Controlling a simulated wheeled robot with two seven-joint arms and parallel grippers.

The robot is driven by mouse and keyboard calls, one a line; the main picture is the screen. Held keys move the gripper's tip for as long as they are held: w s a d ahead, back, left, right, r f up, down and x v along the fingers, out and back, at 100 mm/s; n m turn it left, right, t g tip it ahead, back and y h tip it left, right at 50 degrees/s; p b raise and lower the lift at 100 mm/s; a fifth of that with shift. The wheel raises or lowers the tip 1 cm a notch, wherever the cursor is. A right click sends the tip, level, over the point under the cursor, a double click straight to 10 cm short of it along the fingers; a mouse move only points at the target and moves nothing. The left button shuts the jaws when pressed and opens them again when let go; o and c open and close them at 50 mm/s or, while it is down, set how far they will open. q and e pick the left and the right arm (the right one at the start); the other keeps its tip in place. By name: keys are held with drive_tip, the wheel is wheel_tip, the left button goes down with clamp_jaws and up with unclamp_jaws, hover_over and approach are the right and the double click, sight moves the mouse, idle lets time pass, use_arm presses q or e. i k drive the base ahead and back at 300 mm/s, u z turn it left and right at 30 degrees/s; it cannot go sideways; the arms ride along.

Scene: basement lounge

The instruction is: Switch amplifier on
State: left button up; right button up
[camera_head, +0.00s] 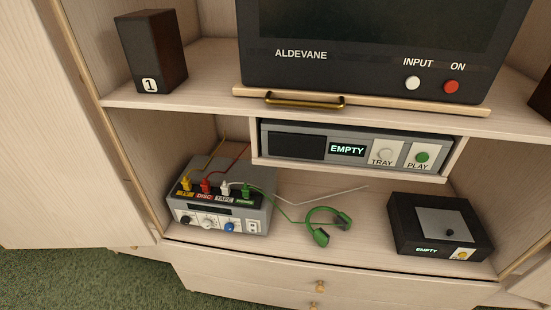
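The grey box that looks like the amplifier (222,198) stands on the lower shelf of the cabinet at the left. Its front has a dark display strip (210,209), a black knob (186,220), a white knob (207,223), a blue knob (230,227) and a small white rocker-like switch (253,227) at the right end. The switch's position is too small to tell. Yellow, red, white and green plugs stand in its top, above labels that include TV, DISC and TAPE. Neither of my grippers is in view.
A player (355,147) reading EMPTY hangs above the lower shelf. A black deck (439,227) sits at right; green headphones (324,226) lie between it and the amplifier. A television (370,50) and speaker (152,50) stand above. The open left door (60,130) flanks the cabinet.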

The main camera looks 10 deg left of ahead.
sight(253, 226)
drive_tip(key=u, duration=0.5)
drive_tip(key=k, duration=1.1)
drive_tip(key=i, duration=0.7)
drive_tip(key=u, duration=0.05)
